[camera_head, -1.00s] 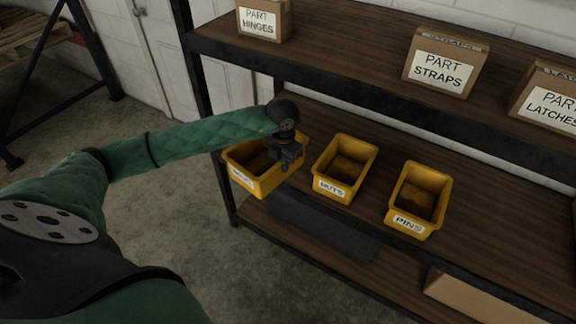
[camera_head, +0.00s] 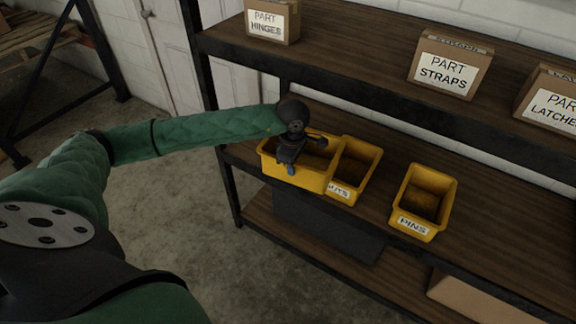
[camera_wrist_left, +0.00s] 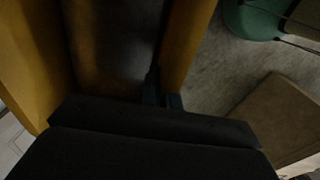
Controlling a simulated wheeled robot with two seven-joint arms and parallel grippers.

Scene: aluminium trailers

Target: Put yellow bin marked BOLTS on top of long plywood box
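A yellow bin (camera_head: 318,182) is at my left gripper (camera_head: 290,166), in front of the middle shelf's left part. Its label does not show now. My left gripper looks shut on the bin's near wall; in the left wrist view, that wall (camera_wrist_left: 187,38) runs up from the dark fingers (camera_wrist_left: 163,98). The bin overlaps the NUTS bin (camera_head: 362,165) in the head view; I cannot tell whether they touch. A brown box-like thing (camera_wrist_left: 272,120) lies at the right of the left wrist view; I cannot tell whether it is the long plywood box. My right gripper is not in view.
The PINS bin (camera_head: 423,203) stands on the middle shelf (camera_head: 500,225). Cardboard boxes marked HINGES (camera_head: 272,22), STRAPS (camera_head: 450,65) and LATCHES (camera_head: 550,98) stand on the upper shelf. A tan box (camera_head: 470,298) sits on the bottom shelf.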

